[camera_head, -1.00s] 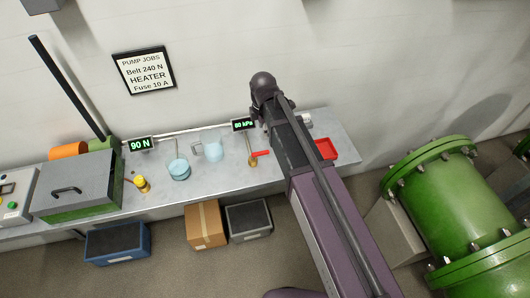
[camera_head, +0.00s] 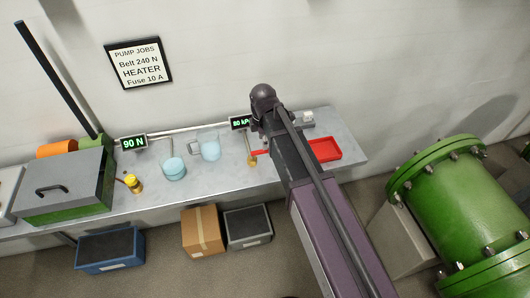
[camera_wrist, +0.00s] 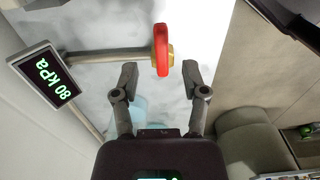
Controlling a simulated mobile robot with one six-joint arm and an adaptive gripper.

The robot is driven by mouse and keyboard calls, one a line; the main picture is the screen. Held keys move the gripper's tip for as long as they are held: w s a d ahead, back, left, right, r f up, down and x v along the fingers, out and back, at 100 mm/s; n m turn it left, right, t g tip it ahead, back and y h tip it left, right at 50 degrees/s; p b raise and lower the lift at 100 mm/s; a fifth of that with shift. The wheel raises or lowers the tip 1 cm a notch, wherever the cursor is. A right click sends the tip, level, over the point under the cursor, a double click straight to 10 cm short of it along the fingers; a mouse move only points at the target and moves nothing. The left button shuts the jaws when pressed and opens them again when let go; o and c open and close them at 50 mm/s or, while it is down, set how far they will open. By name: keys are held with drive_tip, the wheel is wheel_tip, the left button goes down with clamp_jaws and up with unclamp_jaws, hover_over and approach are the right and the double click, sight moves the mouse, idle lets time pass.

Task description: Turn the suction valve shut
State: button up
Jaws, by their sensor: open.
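The suction valve has a red handle (camera_wrist: 161,48) on a brass body (camera_wrist: 171,54), joined to a grey pipe. In the wrist view the handle is seen edge-on, just beyond my gripper (camera_wrist: 160,79). My gripper is open, its two fingers apart on either side of the handle's line, with nothing between the tips. In the head view the brass valve body (camera_head: 251,160) shows beside my arm, its red handle (camera_head: 260,153) partly covered. My gripper is hidden behind my arm there. A display (camera_wrist: 53,79) beside the valve reads 80 kPa.
On the grey bench (camera_head: 225,180) stand blue vessels (camera_head: 173,169), a small yellow item (camera_head: 133,184) and a red tray (camera_head: 324,150). A grey-lidded green case (camera_head: 66,187) is at left. Boxes (camera_head: 203,231) sit on the floor below. A large green pipe (camera_head: 455,200) is at right.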

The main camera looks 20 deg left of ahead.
sight(260, 152)
drive_tip(key=shift+f+b, duration=1.95)
drive_tip(key=shift+f, duration=0.25)
clamp_jaws()
drive_tip(key=shift+d, duration=0.15)
